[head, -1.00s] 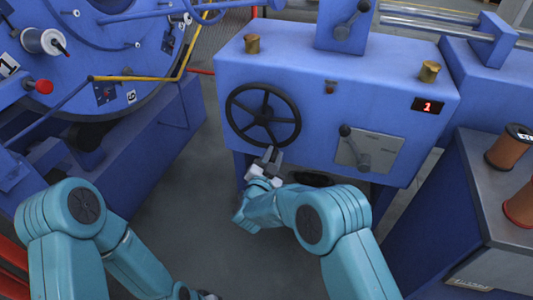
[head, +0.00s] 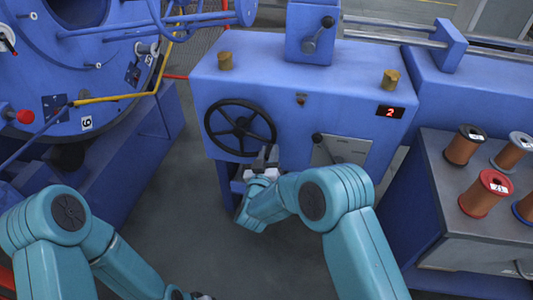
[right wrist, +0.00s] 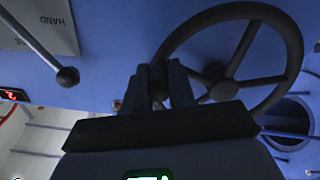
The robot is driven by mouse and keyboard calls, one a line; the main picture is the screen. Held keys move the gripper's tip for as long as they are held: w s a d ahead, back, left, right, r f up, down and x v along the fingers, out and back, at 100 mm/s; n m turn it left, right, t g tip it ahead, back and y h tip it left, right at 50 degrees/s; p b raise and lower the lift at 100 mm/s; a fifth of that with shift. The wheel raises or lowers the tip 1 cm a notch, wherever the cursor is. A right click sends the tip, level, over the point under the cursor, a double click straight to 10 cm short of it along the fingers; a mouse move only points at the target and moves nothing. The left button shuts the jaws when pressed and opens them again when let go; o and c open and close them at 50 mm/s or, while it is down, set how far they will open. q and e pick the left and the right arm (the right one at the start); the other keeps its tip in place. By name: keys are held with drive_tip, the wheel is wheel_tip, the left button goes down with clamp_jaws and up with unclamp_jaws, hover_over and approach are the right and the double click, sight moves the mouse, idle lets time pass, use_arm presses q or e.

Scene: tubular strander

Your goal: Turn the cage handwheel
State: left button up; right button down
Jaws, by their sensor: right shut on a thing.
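The black cage handwheel (head: 241,127) is on the front of the blue machine housing, left of its middle. It has a round rim, several spokes and a hub, and its lower right rim is partly hidden by my gripper. My right gripper (head: 267,156) is shut on the rim at the lower right. In the right wrist view its two dark fingers (right wrist: 162,86) stand either side of the handwheel rim (right wrist: 196,22). My left gripper (head: 201,296) barely shows at the bottom edge, and its jaws cannot be made out.
A red display (head: 390,112) on the housing reads 2. A lever with a black knob (head: 317,137) and plate (head: 345,150) is close right of my gripper. The blue drum (head: 95,75) stands left. A bench with several spools (head: 484,194) stands right.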

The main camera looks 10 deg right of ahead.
drive_tip(key=shift+d+r+n, duration=0.15)
drive_tip(key=shift+r+n, duration=0.15)
drive_tip(key=shift+r, duration=0.15)
drive_tip(key=c, duration=0.9)
unclamp_jaws()
drive_tip(key=shift+c, duration=0.2)
drive_tip(key=shift+f, duration=0.1)
